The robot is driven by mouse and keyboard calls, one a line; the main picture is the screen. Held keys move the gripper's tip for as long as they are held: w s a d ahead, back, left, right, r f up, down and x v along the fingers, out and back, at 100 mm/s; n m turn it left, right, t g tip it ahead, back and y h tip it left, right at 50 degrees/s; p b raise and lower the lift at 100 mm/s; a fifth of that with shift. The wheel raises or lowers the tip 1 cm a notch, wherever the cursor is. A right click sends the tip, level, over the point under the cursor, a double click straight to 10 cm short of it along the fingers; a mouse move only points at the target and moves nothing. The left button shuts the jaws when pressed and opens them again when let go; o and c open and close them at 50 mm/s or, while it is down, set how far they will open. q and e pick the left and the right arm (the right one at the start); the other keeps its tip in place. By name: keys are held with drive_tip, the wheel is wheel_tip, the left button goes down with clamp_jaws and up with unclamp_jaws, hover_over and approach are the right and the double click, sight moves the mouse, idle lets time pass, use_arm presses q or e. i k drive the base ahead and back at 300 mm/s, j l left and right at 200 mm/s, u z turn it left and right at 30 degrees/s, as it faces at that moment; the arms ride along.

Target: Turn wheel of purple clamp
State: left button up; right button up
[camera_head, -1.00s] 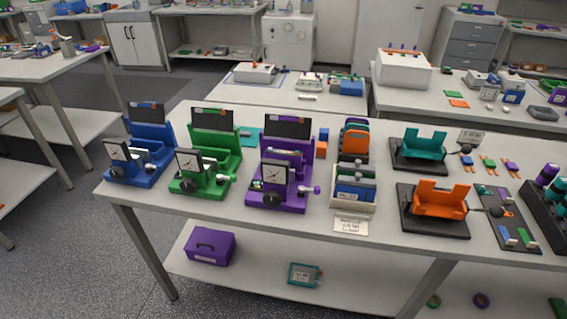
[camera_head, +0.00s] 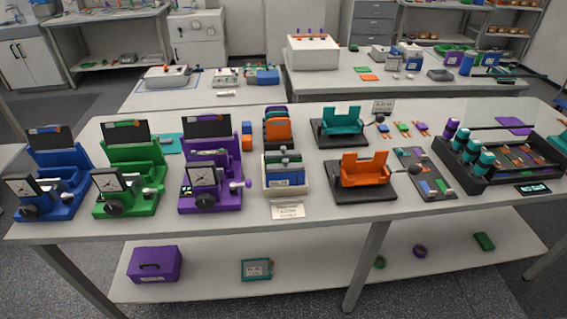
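The purple clamp (camera_head: 212,172) stands on the white table, third from the left in a row of similar devices. It has a dark panel at its back and a dial on its front. A black round wheel (camera_head: 205,202) sits low on its front face. Neither of my grippers is in view.
A green clamp (camera_head: 132,165) and a blue clamp (camera_head: 52,172) stand to the left on the white table (camera_head: 240,228). A holder with upright plates (camera_head: 286,185) is close on the right, with a label card (camera_head: 287,212) before it. Teal (camera_head: 341,122) and orange (camera_head: 364,170) cradles stand beyond.

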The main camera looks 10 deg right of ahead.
sight(207, 202)
drive_tip(key=i+u, duration=0.25)
drive_tip(key=i, duration=0.3)
drive_tip(key=i+l+u, duration=0.1)
drive_tip(key=i+u, duration=0.15)
drive_tip(key=i, duration=0.3)
